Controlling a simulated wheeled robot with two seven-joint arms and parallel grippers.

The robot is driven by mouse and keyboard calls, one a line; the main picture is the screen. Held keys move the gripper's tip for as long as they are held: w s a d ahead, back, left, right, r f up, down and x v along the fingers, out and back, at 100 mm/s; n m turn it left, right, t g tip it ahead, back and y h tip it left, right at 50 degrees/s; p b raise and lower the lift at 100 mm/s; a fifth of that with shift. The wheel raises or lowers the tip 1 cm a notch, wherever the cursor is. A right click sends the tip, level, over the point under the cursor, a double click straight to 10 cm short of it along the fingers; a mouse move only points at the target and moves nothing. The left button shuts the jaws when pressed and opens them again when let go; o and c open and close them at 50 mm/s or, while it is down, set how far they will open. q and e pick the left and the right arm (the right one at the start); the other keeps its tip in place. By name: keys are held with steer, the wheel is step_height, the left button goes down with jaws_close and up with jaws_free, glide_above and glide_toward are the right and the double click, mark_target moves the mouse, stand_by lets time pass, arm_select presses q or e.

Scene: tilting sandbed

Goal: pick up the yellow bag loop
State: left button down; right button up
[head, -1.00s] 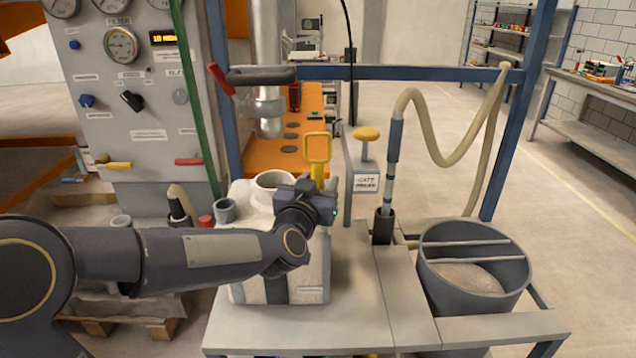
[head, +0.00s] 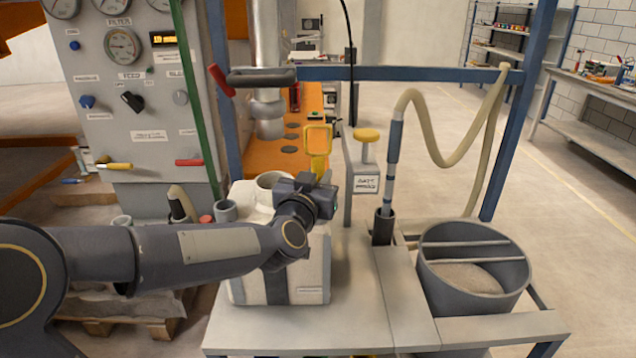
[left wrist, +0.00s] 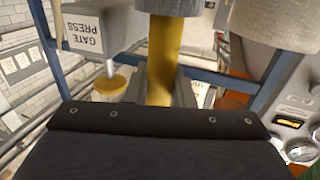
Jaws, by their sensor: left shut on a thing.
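The yellow bag loop (head: 318,139) stands upright above the white bag (head: 312,262) in the head view. My left gripper (head: 320,180) is shut on the lower part of the loop, at the bag's upper right. The gripper body hides where the loop meets the bag. In the left wrist view the loop shows as a yellow strap (left wrist: 165,62) running up from between my left fingers (left wrist: 165,98). The pale bag sits on the grey table with a dark band down its front. My right gripper is not in view.
The yellow-topped gate press button (head: 366,135) stands right of the loop; its cap also shows in the left wrist view (left wrist: 110,82). A hose (head: 440,150) and a grey sand bucket (head: 474,295) are further right. A gauge panel (head: 130,100) stands at the left.

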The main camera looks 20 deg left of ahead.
arm_select(q)
steer(key=s+d+r+p, duration=0.2)
steer(key=s+r, duration=0.3)
steer(key=s, duration=0.1)
steer(key=s+d+r+p, duration=0.2)
steer(key=s+r, duration=0.4)
steer(key=s, duration=0.1)
steer(key=shift+s+r+p, duration=0.15)
steer(key=shift+s+p, duration=0.15)
